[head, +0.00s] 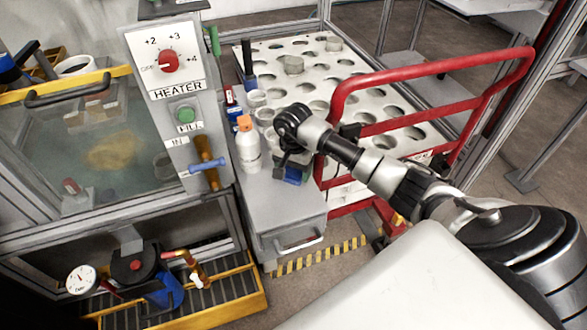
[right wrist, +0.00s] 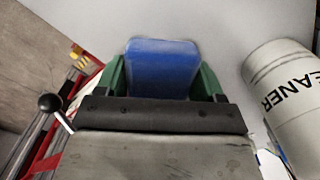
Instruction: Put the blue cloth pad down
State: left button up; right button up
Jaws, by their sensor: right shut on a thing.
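The blue cloth pad (right wrist: 162,68) sits between the two green fingers of my right gripper (right wrist: 163,78) in the right wrist view. The fingers are shut on it from both sides. In the head view the pad (head: 294,175) shows partly, below my right gripper (head: 290,168), over the grey cabinet top (head: 285,205). I cannot tell whether the pad touches the surface. My left gripper is not in view.
A white cleaner bottle (head: 248,145) with an orange cap stands just left of the gripper; it also shows in the right wrist view (right wrist: 285,95). White cups (head: 257,98) stand behind. A red-railed cart (head: 430,68) is on the right. The cabinet top's front is clear.

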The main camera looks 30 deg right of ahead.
jog(key=o, duration=0.8)
jog(key=shift+c, duration=0.2)
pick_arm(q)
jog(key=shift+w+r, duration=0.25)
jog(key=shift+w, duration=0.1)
pick_arm(e)
jog(key=shift+o, duration=0.3)
jog(key=shift+r, duration=0.15)
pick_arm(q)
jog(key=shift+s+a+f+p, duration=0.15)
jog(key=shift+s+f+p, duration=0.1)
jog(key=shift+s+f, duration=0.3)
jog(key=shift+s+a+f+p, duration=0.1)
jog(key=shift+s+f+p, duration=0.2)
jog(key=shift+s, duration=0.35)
pick_arm(e)
notch_tip(320, 180, up, 12)
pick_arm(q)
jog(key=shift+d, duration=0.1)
